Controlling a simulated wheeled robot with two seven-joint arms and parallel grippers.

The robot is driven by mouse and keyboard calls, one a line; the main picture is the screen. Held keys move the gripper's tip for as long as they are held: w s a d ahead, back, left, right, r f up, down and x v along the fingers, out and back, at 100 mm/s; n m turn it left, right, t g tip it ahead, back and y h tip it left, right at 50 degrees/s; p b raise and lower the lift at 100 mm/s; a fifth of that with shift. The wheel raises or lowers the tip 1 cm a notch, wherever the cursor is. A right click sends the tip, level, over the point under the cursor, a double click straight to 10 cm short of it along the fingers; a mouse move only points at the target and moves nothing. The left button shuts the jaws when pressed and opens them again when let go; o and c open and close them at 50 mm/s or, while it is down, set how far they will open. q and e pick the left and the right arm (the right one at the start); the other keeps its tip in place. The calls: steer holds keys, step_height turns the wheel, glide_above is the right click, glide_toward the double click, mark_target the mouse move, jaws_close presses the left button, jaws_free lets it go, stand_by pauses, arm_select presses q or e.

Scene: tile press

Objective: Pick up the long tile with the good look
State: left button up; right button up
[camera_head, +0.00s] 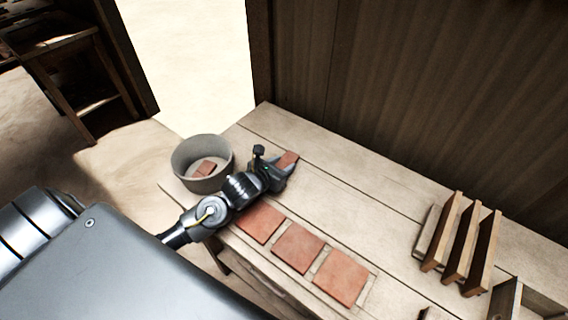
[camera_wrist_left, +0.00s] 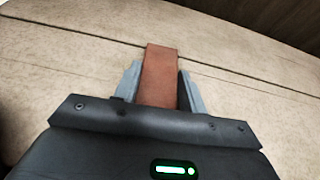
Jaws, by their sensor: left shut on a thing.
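A long reddish-brown tile (camera_wrist_left: 160,75) stands out between the two grey fingers of my left gripper (camera_wrist_left: 158,88) in the left wrist view. My left gripper is shut on it. In the head view the end of this tile (camera_head: 288,158) shows past my left gripper (camera_head: 281,170), over the back left part of the table. Whether it touches the table I cannot tell. Three square red tiles, a left one (camera_head: 260,223), a middle one (camera_head: 298,248) and a right one (camera_head: 341,277), lie in a row near the front edge. My right gripper is not in view.
A round grey bin (camera_head: 186,178) with reddish tile pieces inside stands at the table's left end. A wooden rack (camera_head: 460,245) with upright slats stands at the right. The planked table (camera_head: 360,205) is bare between them. A dark wooden wall (camera_head: 400,90) rises behind.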

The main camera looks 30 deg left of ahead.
mark_target(282, 166)
arm_select(q)
steer(key=shift+r, duration=0.1)
steer(key=shift+r, duration=0.25)
step_height(282, 166, up, 3)
steer(key=shift+f+b, duration=0.2)
steer(key=shift+b, duration=0.4)
steer(key=r+p+v, duration=0.1)
steer(key=p+v, duration=0.2)
steer(key=v, duration=0.5)
steer(key=w+r+p+v, duration=0.1)
steer(key=r+p+v, duration=0.1)
steer(key=v, duration=0.6)
steer(key=shift+a+r+p, duration=0.25)
steer(key=shift+r+p, duration=0.05)
steer(key=shift+p, duration=0.55)
